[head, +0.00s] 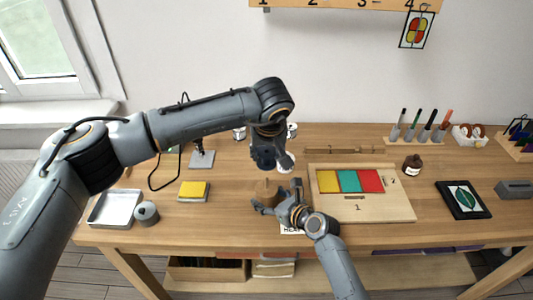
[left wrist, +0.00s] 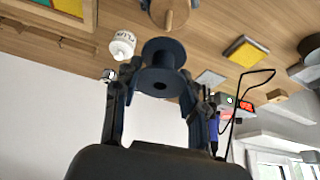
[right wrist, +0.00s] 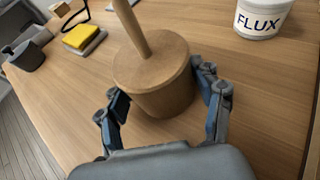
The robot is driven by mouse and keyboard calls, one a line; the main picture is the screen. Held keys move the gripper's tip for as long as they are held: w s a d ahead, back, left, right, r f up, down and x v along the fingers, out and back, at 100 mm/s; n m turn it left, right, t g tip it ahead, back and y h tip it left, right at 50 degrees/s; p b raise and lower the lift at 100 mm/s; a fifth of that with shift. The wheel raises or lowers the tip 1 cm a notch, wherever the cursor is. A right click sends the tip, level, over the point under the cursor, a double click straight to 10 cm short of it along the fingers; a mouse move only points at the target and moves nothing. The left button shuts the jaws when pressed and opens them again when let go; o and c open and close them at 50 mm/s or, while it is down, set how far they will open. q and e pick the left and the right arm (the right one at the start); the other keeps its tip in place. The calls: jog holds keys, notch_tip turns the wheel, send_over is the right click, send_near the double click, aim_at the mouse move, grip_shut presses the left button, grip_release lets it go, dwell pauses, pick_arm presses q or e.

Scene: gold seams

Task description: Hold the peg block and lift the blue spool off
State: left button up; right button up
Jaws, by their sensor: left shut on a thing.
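The dark blue spool (left wrist: 163,66) is between the fingers of my left gripper (left wrist: 158,78), which is shut on it. In the head view my left gripper (head: 272,160) holds the spool above the peg block (head: 267,188), clear of the peg. The round wooden peg block (right wrist: 155,80) stands upright on the table, its bare peg (right wrist: 131,28) pointing up. My right gripper (right wrist: 160,95) is open around the block, one finger on each side, very close to its wall. In the head view the right gripper (head: 281,203) is low at the block.
A white FLUX jar (right wrist: 262,15) stands just beside the block. A wooden board with coloured tiles (head: 360,207) lies to the right. A yellow pad (head: 194,189), a grey tray (head: 112,208) and a grey cylinder (head: 146,212) are to the left.

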jog(key=shift+o, duration=1.2)
jog(key=v, duration=1.2)
jog(key=shift+s, duration=0.1)
